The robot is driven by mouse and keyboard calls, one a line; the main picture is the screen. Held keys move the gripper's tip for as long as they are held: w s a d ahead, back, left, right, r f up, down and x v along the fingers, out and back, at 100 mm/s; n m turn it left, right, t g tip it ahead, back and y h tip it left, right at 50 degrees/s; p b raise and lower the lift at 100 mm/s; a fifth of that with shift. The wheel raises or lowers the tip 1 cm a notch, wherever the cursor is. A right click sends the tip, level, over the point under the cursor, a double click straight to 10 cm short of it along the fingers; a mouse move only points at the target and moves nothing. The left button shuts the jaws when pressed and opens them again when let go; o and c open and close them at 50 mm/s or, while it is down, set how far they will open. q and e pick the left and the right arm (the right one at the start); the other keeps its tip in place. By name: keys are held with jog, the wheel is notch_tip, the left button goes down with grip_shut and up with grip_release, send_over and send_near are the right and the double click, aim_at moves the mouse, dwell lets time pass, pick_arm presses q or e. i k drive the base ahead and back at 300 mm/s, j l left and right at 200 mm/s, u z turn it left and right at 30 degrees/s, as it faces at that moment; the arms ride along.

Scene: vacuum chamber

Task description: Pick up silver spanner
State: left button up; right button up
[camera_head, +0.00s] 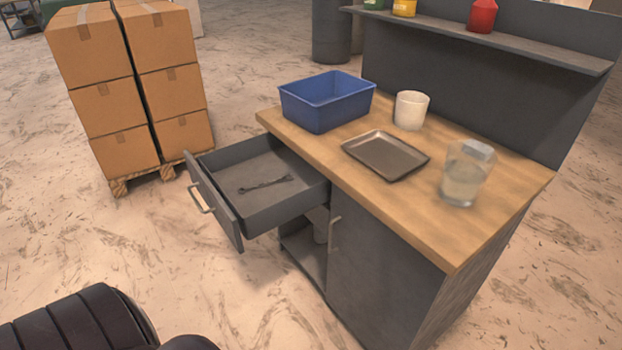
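A spanner (265,185) lies flat on the floor of an open drawer (222,163). It looks dark grey in this light and nothing covers it. The drawer is pulled out from the left side of a grey workbench with a wooden top (310,148). Neither of my grippers shows in the head view.
On the bench top are a blue bin (327,108), a white cup (411,110), a dark tray (385,156) and a clear jug (464,178). Stacked boxes (135,85) stand on a pallet behind the drawer. The floor before the drawer is clear.

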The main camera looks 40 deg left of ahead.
aim_at(285, 178)
jog(key=j+z, duration=0.2)
jog(key=j, duration=0.25)
jog(key=j+z, duration=0.2)
jog(key=j, duration=0.25)
jog(key=k+j+z, duration=0.2)
jog(key=j, duration=0.2)
jog(key=j+z, duration=0.2)
jog(key=j, duration=0.25)
jog(key=k+j+z, duration=0.2)
jog(key=j, duration=0.25)
jog(key=i, duration=0.1)
